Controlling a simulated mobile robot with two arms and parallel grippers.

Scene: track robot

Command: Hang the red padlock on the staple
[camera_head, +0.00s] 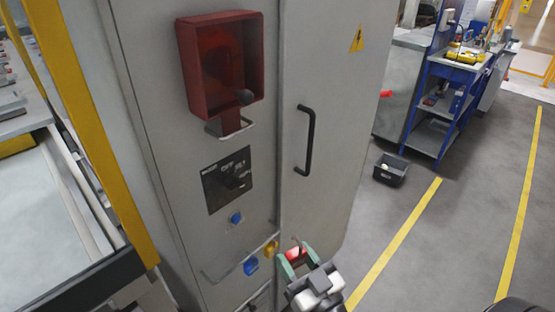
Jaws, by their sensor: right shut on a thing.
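The red padlock (294,254) is between the fingers of my right gripper (295,262), at the bottom centre in front of the grey cabinet. The gripper is shut on it. A thin dark shackle shows above its body; the fingers hide part of the body. A metal loop (212,128), which may be the staple, sticks out below the red open-fronted box (220,62) high on the cabinet. A red tab (230,121) hangs through or in front of the loop; I cannot tell which. My padlock is well below and right of the loop. My left gripper is out of view.
The cabinet has a black switch plate (227,181), a blue knob (236,218) and a black handle (306,139). A yellow padlock-like thing (271,249) and a blue one (251,266) are near a thin rail. A black bin (390,170) stands on open floor right.

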